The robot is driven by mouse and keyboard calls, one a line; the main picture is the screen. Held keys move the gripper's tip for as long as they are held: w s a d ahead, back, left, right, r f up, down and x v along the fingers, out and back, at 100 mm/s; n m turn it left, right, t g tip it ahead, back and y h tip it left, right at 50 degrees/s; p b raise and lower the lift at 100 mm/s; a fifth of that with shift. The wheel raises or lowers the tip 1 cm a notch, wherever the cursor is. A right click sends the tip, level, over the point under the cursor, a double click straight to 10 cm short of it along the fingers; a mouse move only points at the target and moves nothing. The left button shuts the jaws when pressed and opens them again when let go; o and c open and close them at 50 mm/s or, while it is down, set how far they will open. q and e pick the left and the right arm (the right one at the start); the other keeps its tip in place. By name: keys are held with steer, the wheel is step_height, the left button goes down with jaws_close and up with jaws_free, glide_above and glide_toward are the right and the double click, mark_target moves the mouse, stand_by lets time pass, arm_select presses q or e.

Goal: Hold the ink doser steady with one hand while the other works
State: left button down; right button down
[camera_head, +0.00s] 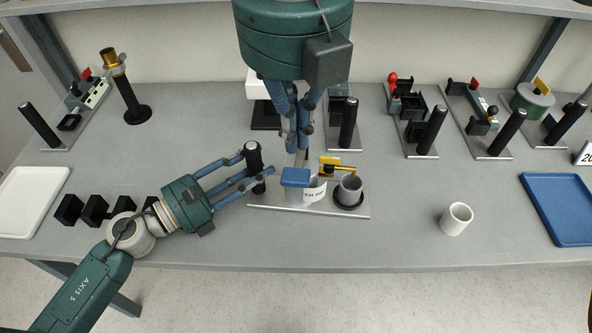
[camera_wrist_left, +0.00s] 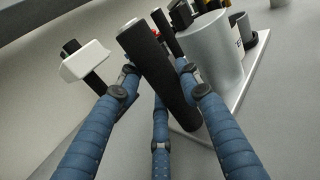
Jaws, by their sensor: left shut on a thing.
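The ink doser stands on a grey base plate (camera_head: 310,211) near the table's front. It has a black upright handle (camera_head: 254,158), a grey body with a blue top (camera_head: 295,177), a partly hidden white label and a yellow lever (camera_head: 338,168). A grey cup (camera_head: 349,190) sits in a black ring at the plate's right end. My left gripper (camera_head: 257,171) is shut on the black handle; the handle also shows between its blue fingers in the left wrist view (camera_wrist_left: 158,75). My right gripper (camera_head: 298,151) points down just behind the blue top; whether its fingers are open is unclear.
A white cup (camera_head: 456,219) stands alone to the right, with clear table around it. A blue tray (camera_head: 562,208) is at the far right, a white tray (camera_head: 30,201) at the far left. Small black blocks (camera_head: 95,209) lie near my left arm. Several other handled devices line the back.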

mark_target(296, 178)
steer(key=shift+w+f, duration=0.15)
steer(key=shift+f, duration=1.6)
steer(key=shift+w+f, duration=0.15)
steer(key=shift+f, duration=1.55)
steer(key=shift+f, duration=2.25)
steer(key=s, duration=0.1)
steer(key=s+r, duration=0.1)
steer(key=s, duration=0.1)
steer(key=shift+a, duration=0.1)
